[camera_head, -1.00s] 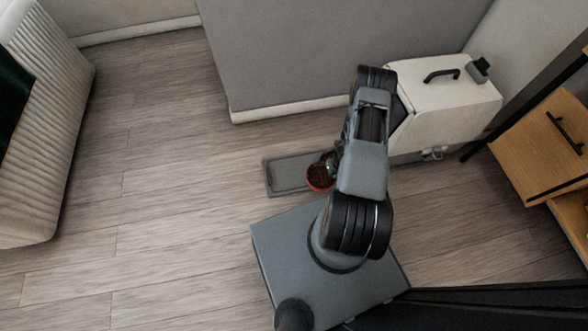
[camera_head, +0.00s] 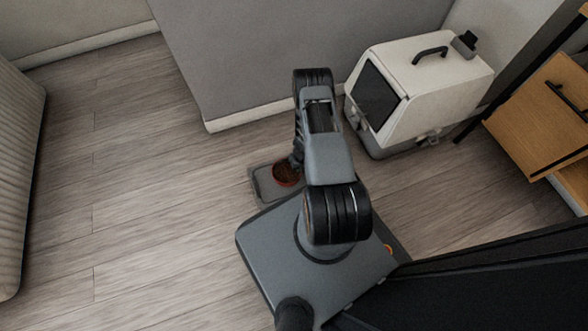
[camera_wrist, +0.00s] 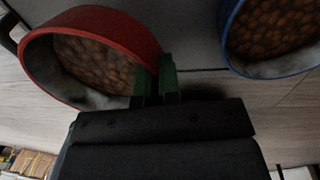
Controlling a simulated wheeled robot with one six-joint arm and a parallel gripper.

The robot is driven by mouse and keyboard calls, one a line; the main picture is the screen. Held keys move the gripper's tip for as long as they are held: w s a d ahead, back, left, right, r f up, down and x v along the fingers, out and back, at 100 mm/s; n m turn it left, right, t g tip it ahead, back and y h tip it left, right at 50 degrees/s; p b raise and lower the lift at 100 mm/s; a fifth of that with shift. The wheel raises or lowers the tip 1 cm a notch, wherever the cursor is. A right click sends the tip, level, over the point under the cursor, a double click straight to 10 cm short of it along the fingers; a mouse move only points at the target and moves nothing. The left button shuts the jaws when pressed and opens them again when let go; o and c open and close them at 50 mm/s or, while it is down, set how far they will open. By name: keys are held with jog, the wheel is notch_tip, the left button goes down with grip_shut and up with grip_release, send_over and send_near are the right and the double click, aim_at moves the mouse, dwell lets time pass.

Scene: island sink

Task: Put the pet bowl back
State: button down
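The red pet bowl (camera_head: 286,174), full of brown kibble, shows at the grey feeding mat (camera_head: 263,188) in the head view. In the wrist view the red bowl (camera_wrist: 92,20) fills the upper left and looks tilted. My gripper (camera_wrist: 162,80) has its green fingertips close together at the bowl's right rim, seemingly with the wall pinched between them. In the head view my arm hides the gripper. I cannot tell whether the bowl touches the mat.
A blue bowl (camera_wrist: 275,35) with kibble is at the upper right of the wrist view. A white pet carrier (camera_head: 440,85) stands right of my arm, by the grey island (camera_head: 235,60). A wooden cabinet (camera_head: 535,120) is far right. The floor at left is clear.

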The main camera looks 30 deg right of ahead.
jog(key=shift+w+a+f, duration=0.1)
jog(key=shift+w+f, duration=0.2)
jog(key=shift+f, duration=0.1)
jog(key=shift+w+f+b, duration=0.25)
jog(key=shift+f+b, duration=0.15)
jog(key=shift+b, duration=0.1)
jog(key=shift+w+a+f+b, duration=0.1)
jog(key=shift+w+f+b, duration=0.05)
jog(key=shift+f+b, duration=1.2)
jog(key=shift+f, duration=0.25)
jog(key=shift+f, duration=0.1)
jog(key=c, duration=1.3)
grip_release()
jog(key=shift+c, duration=0.2)
